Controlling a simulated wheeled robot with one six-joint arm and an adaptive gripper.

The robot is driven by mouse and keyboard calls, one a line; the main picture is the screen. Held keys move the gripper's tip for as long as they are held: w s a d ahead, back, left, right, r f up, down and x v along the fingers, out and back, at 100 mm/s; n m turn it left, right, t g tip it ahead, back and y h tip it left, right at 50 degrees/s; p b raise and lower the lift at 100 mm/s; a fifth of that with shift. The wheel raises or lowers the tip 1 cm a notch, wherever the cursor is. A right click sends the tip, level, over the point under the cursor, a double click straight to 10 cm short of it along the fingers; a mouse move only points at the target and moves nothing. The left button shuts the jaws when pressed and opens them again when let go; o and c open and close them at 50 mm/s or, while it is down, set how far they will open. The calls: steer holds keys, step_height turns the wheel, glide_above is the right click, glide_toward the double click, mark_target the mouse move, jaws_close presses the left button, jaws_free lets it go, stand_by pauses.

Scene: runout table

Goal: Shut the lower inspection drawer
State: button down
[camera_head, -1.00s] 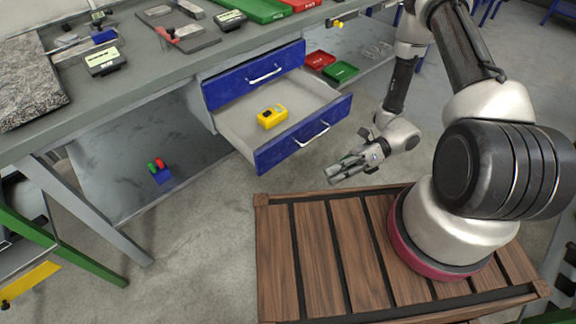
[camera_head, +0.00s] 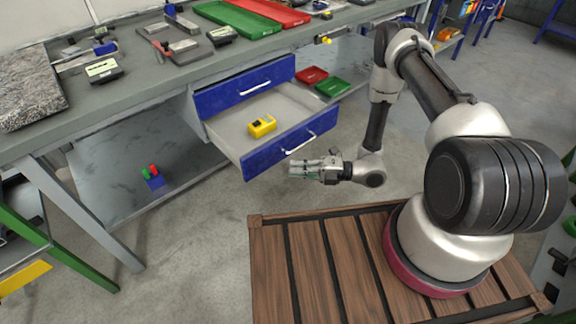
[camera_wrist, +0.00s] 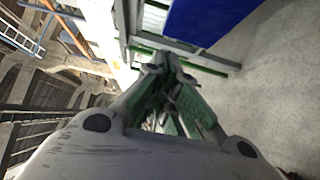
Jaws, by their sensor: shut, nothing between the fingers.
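The lower inspection drawer (camera_head: 249,159) has a blue front and a pale handle (camera_head: 301,145). It stands pulled out below the bench top, with a yellow device (camera_head: 262,125) lying inside. My gripper (camera_head: 296,170) is shut and empty. In the head view it appears just in front of and below the drawer front, pointing left; I cannot tell whether it touches. In the wrist view my gripper's fingers (camera_wrist: 172,75) are together, and a blue panel (camera_wrist: 205,18), likely the drawer front, shows at the top right.
The upper blue drawer (camera_head: 240,89) is shut. Red (camera_head: 311,75) and green (camera_head: 332,86) trays lie on the lower shelf behind the drawer. A granite plate (camera_head: 30,88) and tools sit on the bench. Floor left of my gripper is clear.

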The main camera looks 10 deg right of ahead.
glide_toward(247, 160)
steer(key=s+a, duration=0.2)
steer(key=s, duration=0.1)
steer(key=shift+w+a, duration=0.65)
steer(key=shift+w, duration=0.3)
steer(key=shift+w+a, duration=0.6)
steer(key=shift+w, duration=0.35)
